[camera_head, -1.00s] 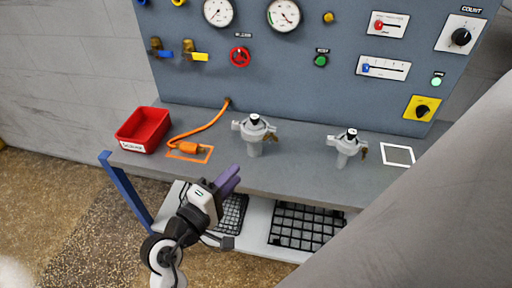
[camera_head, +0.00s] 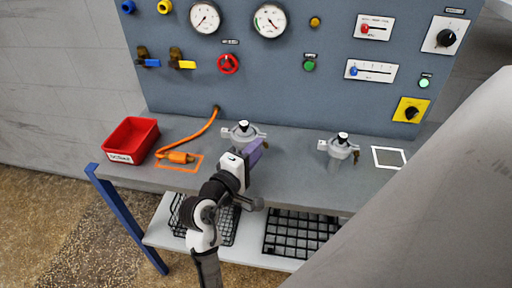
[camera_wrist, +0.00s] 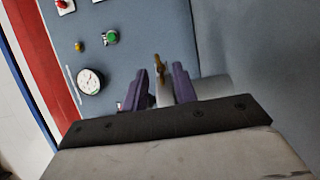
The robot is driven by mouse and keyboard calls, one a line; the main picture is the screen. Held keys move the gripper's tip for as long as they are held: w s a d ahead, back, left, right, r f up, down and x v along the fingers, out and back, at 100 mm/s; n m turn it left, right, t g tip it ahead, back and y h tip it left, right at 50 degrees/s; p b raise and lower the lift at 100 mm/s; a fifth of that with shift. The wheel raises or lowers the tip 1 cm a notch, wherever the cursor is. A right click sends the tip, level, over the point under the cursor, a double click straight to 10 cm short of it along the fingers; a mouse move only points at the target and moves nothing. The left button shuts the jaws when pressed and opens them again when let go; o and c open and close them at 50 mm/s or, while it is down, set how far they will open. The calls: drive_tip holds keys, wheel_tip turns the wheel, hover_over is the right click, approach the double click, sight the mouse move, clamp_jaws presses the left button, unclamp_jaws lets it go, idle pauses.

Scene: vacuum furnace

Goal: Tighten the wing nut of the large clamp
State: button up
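Two grey clamps stand on the bench. The left clamp (camera_head: 243,131) looks the larger; its lower part is hidden behind my gripper. The smaller clamp (camera_head: 340,147) stands to its right with a brass wing nut at its right side. My gripper (camera_head: 254,151), with purple fingers, is at the front right of the larger clamp. In the wrist view my gripper (camera_wrist: 161,85) is open, its fingers apart. A brass wing nut (camera_wrist: 159,68) shows in line with the gap between the fingertips, with grey metal below it. I cannot tell whether a finger touches it.
A red bin (camera_head: 132,139) and an orange hose with its connector (camera_head: 177,157) lie to the left on the bench (camera_head: 300,180). A blue-grey panel (camera_head: 290,95) with gauges and valves rises behind. Black baskets (camera_head: 300,235) sit on the lower shelf. An empty white square (camera_head: 388,157) is at right.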

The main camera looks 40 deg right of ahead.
drive_tip(key=shift+w+d, duration=0.1)
drive_tip(key=shift+d, duration=0.25)
clamp_jaws()
drive_tip(key=shift+a+r+m+y+p, duration=0.1)
drive_tip(key=shift+r+m+y+p, duration=0.15)
drive_tip(key=shift+m+p, duration=0.3)
drive_tip(key=shift+r+m+y+p, duration=0.1)
drive_tip(key=shift+m+y+p, duration=0.15)
drive_tip(key=shift+m+p, duration=0.3)
drive_tip(key=shift+m+y+p, duration=0.3)
drive_tip(key=shift+m+p, duration=0.25)
drive_tip(key=shift+m, duration=0.05)
drive_tip(key=shift+f+m, duration=0.2)
drive_tip(key=shift+m, duration=0.1)
